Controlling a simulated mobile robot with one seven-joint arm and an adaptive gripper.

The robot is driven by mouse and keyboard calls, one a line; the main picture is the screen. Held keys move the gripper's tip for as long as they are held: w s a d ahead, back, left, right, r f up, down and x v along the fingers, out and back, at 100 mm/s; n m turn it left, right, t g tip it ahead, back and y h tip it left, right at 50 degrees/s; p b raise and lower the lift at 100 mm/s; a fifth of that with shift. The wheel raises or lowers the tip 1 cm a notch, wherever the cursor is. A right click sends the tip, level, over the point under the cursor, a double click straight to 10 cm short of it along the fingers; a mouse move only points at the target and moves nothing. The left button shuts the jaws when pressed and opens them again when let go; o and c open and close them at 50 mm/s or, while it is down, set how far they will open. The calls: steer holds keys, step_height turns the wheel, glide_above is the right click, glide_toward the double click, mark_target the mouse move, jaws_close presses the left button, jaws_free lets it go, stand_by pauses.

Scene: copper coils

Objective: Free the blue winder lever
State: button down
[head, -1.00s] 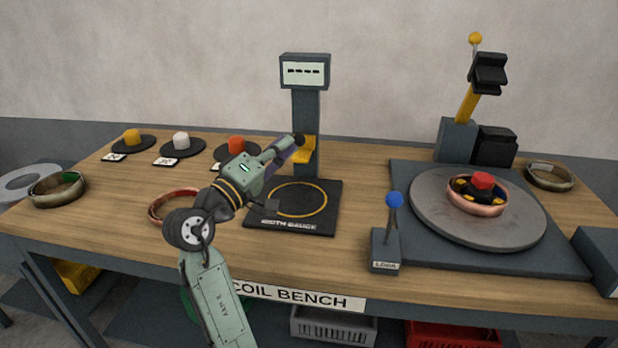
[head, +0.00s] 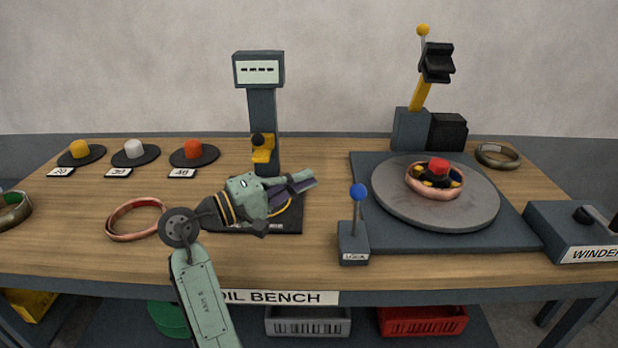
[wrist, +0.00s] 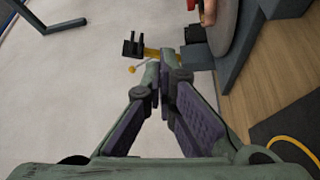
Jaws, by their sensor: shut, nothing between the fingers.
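The blue-knobbed lever (head: 358,192) stands upright on a small dark box with a label, at the front of the bench just left of the turntable. My gripper (head: 312,180) is shut and empty above the width gauge plate (head: 285,219), to the left of the lever and pointing right. In the wrist view my gripper (wrist: 163,82) shows its fingers closed together, with nothing between them. The blue lever is not seen in the wrist view.
A copper coil (head: 418,186) sits around a red-topped hub on the grey turntable (head: 470,206). A yellow-armed post (head: 417,100) stands behind it. A winder box (head: 570,232) is at right. Another copper coil (head: 120,232) lies left of my arm. Bench between gauge and lever is clear.

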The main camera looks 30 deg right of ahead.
mark_target(356, 212)
steer(key=s+d+p, duration=0.3)
steer(key=s+d, duration=0.1)
steer(key=d, duration=0.2)
steer(key=shift+d+p, duration=0.25)
steer(key=shift+p, duration=0.1)
